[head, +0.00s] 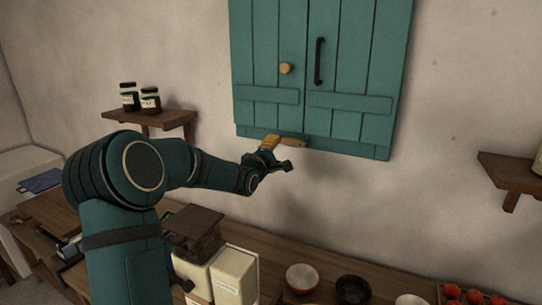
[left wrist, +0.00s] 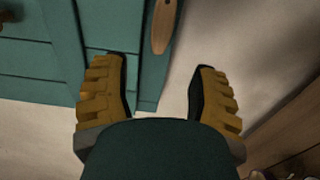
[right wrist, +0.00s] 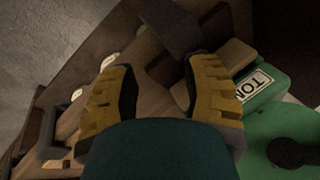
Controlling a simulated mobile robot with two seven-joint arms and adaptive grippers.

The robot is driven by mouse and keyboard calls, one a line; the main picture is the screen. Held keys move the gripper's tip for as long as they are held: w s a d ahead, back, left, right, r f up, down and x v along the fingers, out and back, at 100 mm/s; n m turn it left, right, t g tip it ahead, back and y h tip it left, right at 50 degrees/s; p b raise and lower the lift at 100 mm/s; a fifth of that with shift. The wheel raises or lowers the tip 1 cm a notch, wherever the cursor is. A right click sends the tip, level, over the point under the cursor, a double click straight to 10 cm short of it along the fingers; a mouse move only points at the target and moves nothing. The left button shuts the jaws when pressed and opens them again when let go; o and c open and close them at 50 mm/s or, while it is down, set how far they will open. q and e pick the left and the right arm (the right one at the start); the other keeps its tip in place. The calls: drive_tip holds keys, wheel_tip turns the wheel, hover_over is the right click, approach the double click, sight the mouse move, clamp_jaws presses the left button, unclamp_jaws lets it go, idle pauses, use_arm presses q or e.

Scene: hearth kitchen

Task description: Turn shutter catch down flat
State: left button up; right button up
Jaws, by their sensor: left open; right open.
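The teal shutters (head: 345,75) are closed on the wall. The catch (head: 296,142), a small pale wooden bar, lies roughly along their lower edge, partly hidden by my left gripper. In the left wrist view the catch (left wrist: 163,25) shows just beyond and between the fingertips, its rounded end toward me. My left gripper (head: 279,155) is open beside the catch; no finger clearly touches it. My right gripper (right wrist: 160,80) is open and empty in the right wrist view, outside the head view.
A round knob (head: 286,68) and a black handle (head: 319,61) are on the shutters. A shelf with jars (head: 150,115) is at left, another shelf (head: 512,172) at right. Bowls (head: 303,278) stand on the counter below. A green object (right wrist: 265,115) lies near my right gripper.

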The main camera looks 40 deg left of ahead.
use_arm(q)
drive_tip(key=shift+v, duration=1.25)
